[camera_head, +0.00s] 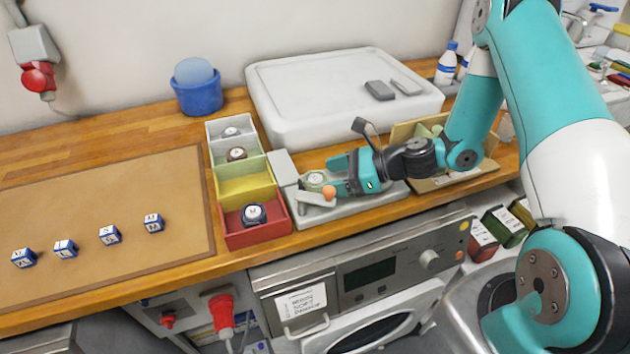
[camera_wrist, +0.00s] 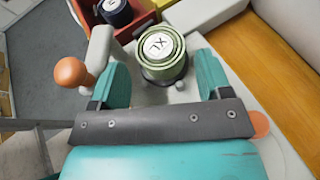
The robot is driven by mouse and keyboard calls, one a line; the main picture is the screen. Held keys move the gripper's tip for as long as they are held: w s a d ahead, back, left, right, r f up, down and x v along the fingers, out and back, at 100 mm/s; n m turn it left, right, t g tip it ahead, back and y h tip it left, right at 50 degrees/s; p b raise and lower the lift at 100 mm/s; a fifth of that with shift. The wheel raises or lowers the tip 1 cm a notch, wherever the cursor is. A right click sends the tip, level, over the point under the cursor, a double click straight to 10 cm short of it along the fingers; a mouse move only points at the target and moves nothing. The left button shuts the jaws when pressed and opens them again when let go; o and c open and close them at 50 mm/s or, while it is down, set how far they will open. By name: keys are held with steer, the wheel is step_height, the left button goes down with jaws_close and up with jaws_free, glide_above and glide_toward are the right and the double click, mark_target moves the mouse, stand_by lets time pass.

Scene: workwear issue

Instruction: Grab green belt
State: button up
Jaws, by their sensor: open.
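The green belt is a tight roll with a white XL label on top. It sits on a grey device in the head view (camera_head: 313,178) and shows at the upper middle of the wrist view (camera_wrist: 161,68). My gripper (camera_head: 333,177) is open at the belt. In the wrist view its two teal fingers (camera_wrist: 162,78) stand to the left and right of the roll, with visible room on both sides. The belt rests on the grey surface. The far side of the belt is hidden in the wrist view.
A lever with an orange knob (camera_wrist: 72,72) stands close beside my left-hand finger. A divided tray (camera_head: 228,241) with rolled belts in several compartments is to the left; its yellow compartment (camera_head: 245,188) looks empty. A white bin (camera_head: 290,105) stands behind. Labelled cubes lie on the brown mat (camera_head: 100,200).

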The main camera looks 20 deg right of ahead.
mark_target(318, 179)
steer(key=p+x, duration=0.1)
steer(key=x, duration=0.3)
steer(key=shift+a+r, duration=0.1)
steer(key=shift+r, duration=0.1)
steer(key=shift+w+a+f+p, duration=0.1)
steer(key=shift+a+f+p, duration=0.1)
steer(key=shift+p, duration=0.1)
steer(key=shift+c, duration=0.4)
steer(key=c, duration=0.5)
steer(key=shift+c, duration=0.2)
